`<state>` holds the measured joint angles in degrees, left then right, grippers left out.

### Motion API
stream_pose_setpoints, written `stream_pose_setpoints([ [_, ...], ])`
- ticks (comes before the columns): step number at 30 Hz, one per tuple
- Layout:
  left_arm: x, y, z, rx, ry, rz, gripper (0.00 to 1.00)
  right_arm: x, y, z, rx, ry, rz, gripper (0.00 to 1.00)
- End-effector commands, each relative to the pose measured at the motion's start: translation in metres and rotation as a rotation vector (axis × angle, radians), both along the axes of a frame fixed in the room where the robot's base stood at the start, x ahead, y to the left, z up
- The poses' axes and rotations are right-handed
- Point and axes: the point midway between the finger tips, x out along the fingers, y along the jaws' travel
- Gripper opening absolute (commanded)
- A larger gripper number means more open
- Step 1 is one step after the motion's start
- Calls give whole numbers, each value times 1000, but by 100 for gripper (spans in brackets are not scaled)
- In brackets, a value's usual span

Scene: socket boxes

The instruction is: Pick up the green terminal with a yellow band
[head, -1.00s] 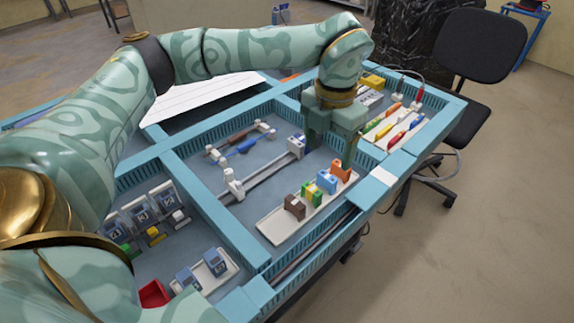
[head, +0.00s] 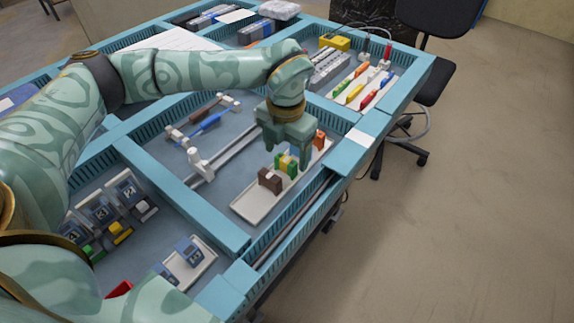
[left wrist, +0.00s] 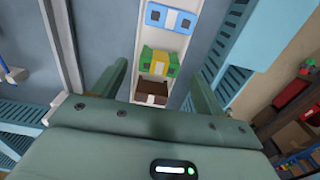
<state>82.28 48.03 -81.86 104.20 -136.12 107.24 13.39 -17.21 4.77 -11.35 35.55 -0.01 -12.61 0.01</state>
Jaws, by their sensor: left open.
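The green terminal with a yellow band (head: 287,163) stands on a white tray (head: 247,208), behind a brown terminal (head: 270,181). My left gripper (head: 288,152) is open and empty, pointing down just above the row of terminals. In the left wrist view, the green terminal (left wrist: 159,62) shows between the two open fingers, toward their tips. The brown terminal (left wrist: 152,92) is nearer the palm, and a blue terminal (left wrist: 171,17) is beyond. In the head view the fingers hide most of the blue one. My right gripper is not in view.
An orange terminal (head: 320,138) stands at the tray's far end. Blue slotted walls (head: 290,222) bound the compartment. A grey rail with white blocks (head: 200,165) lies to the left. Another tray at the upper right holds several coloured pieces (head: 355,92).

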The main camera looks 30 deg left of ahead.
Motion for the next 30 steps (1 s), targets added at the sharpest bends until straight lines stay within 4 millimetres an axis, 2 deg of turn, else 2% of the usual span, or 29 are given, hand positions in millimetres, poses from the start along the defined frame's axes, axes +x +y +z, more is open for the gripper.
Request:
stream_pose_setpoints([
  [1,1,1,-15,1,6,1,73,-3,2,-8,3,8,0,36],
  [5,1,2,-36,0,6,0,73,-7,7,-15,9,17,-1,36],
  [12,1,1,-37,0,1,0,73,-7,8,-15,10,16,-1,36],
  [13,1,1,-37,0,1,0,70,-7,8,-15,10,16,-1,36],
  [18,1,1,-37,0,1,0,23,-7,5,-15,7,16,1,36],
  [19,1,1,-37,0,1,0,19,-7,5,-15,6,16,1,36],
  [26,1,1,-37,0,1,0,19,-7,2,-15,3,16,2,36],
  [30,1,1,-30,1,-1,0,19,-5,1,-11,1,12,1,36],
])
